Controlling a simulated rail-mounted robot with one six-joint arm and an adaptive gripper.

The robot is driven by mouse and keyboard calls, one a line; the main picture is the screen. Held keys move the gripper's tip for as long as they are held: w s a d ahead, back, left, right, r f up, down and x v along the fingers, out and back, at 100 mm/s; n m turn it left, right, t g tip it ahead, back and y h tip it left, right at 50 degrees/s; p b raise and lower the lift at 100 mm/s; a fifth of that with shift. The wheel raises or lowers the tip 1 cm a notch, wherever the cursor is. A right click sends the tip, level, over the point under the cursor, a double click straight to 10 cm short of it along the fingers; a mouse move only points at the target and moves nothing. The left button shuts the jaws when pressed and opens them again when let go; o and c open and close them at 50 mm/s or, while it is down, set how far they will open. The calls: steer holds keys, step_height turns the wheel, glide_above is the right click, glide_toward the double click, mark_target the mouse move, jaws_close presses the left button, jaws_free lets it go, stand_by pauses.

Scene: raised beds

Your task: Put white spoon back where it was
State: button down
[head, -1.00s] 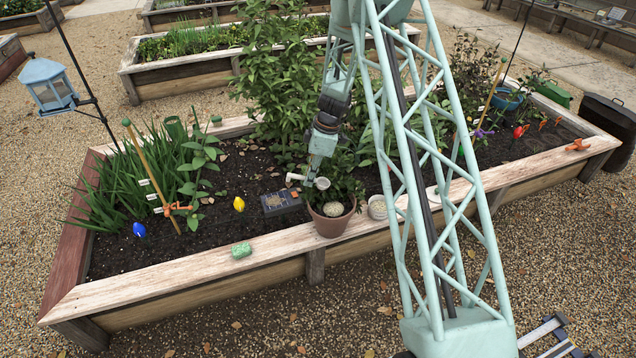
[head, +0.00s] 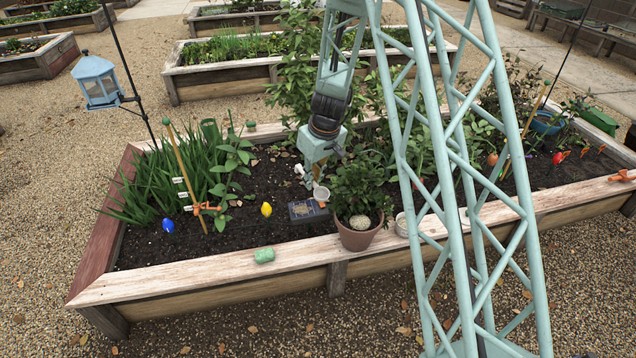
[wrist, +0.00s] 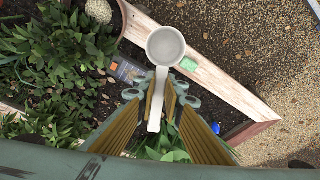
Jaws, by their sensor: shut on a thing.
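The white spoon (wrist: 165,48) is held between the fingers of my gripper (wrist: 160,98) in the wrist view, with its round bowl pointing away from the fingers. In the head view its bowl (head: 321,194) shows just left of the potted plant, beside the dark box on the soil. My gripper (head: 313,184) is low over the raised bed there, shut on the spoon's handle. The spoon appears to be above the soil, with its height hard to tell.
A terracotta pot with a leafy plant (head: 357,238) stands on the front plank beside my gripper. A dark box (head: 308,212) lies on the soil below. A green object (head: 264,256) is on the plank (head: 190,275). A yellow object (head: 266,209) and a blue one (head: 168,225) lie on soil.

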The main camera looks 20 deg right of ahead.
steer(key=s+a+r+m+h, duration=0.1)
steer(key=s+a+r+m, duration=0.1)
steer(key=a+r+m, duration=0.1)
steer(key=shift+s+a+r+m, duration=0.35)
steer(key=shift+a+r, duration=0.45)
steer(key=shift+a, duration=0.55)
steer(key=shift+w, duration=0.1)
steer(key=shift+d, duration=0.1)
